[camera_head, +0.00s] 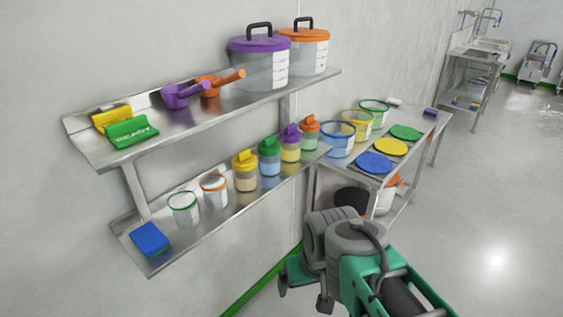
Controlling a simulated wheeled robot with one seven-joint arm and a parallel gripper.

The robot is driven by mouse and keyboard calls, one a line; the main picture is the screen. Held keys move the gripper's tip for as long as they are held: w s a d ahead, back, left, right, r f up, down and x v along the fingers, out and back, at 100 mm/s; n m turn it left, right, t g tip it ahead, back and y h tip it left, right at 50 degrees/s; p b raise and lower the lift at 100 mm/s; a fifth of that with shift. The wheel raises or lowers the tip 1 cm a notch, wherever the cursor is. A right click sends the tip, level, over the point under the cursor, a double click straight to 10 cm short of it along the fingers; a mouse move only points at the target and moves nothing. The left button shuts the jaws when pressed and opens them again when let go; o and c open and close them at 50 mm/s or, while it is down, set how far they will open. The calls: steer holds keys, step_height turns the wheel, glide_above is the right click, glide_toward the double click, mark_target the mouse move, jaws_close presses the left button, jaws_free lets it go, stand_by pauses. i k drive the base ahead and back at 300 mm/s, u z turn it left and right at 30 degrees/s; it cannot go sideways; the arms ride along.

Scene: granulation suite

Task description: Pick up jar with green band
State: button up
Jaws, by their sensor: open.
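On the lower wall shelf stands a clear jar with a green band (183,209) around its top, between a blue block and a jar with an orange band (214,190). A lidded jar with a green top (269,157) stands further right on the same shelf. My gripper (303,295) is at the bottom middle, below and to the right of the shelf, well apart from the jars. It is open, and I see nothing held in it. My wrist hides part of it.
The lower shelf (205,228) also holds a blue block (150,239) and several colour-lidded jars. The upper shelf (205,112) above carries scoops, signs and two large tubs. A steel table (352,168) with rimmed containers and discs stands right. Floor at right is clear.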

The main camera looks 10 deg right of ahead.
mark_target(269, 164)
steer(key=u, duration=0.05)
steer(key=k, duration=0.5)
steer(key=z, duration=0.7)
steer(key=i, duration=0.85)
steer(key=u, duration=1.8)
